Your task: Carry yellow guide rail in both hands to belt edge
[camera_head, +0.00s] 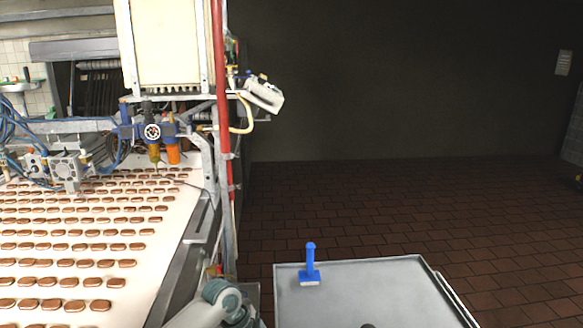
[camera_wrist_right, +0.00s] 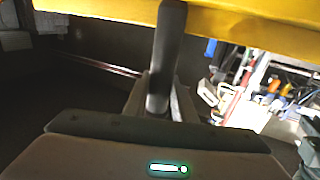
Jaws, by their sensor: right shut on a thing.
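The yellow guide rail (camera_wrist_right: 240,20) runs across the top of the right wrist view, cut off by the frame. My right gripper (camera_wrist_right: 170,18) is shut on it; a dark finger reaches up to the rail, and the other finger is mostly hidden. The rail does not show in the head view. The belt (camera_head: 150,250) is white and carries rows of brown cream sandwiches (camera_head: 65,262). Its grey metal edge (camera_head: 196,240) runs along its right side. My left gripper is in neither view, so its hold on the rail cannot be seen.
A red upright pole (camera_head: 222,100) and machine frame rise by the belt edge. The brown tiled floor (camera_head: 400,215) to the right is clear.

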